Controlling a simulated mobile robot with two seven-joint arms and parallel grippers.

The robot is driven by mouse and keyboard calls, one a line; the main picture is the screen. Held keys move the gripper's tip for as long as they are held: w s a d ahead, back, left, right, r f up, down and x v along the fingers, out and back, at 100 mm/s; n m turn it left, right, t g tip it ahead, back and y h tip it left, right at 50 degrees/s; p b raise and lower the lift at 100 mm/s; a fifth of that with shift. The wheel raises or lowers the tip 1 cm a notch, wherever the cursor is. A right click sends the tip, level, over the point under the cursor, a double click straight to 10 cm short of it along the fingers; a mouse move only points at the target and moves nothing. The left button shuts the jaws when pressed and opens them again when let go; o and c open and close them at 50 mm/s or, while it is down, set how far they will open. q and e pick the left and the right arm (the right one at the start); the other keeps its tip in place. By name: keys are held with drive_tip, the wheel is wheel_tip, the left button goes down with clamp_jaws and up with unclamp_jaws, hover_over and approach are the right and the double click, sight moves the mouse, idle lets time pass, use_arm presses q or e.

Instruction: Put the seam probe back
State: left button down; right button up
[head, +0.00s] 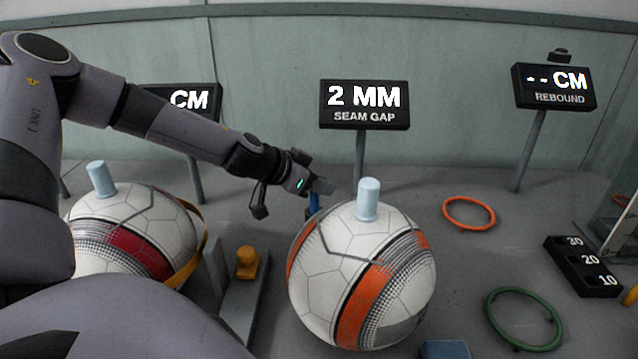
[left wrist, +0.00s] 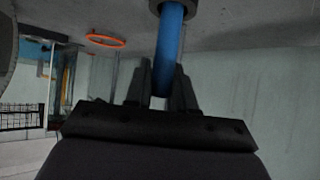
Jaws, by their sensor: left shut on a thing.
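My left gripper (head: 318,187) is behind the upper left of the orange-banded white ball (head: 330,270). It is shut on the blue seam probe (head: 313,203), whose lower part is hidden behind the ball. In the left wrist view the blue shaft of the probe (left wrist: 168,50) stands between the two dark fingers (left wrist: 163,88). At its far end is a dark round collar (left wrist: 178,8); I cannot tell whether this is part of the probe or a holder. The seam gap display (head: 364,104) reads 2 MM. My right gripper is not in view.
A red-banded ball (head: 120,240) with a yellow strap stands at left, beside a grey fixture with an orange knob (head: 247,262). An orange ring (head: 469,213), a green ring (head: 525,318) and a numbered black block (head: 582,267) lie at right. Display posts stand behind.

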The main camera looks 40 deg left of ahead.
use_arm(q)
drive_tip(key=c, duration=0.9)
unclamp_jaws()
drive_tip(key=shift+p+v, duration=0.65)
drive_tip(key=shift+v, duration=0.25)
drive_tip(key=shift+p+v, duration=1.65)
drive_tip(key=shift+v, duration=1.05)
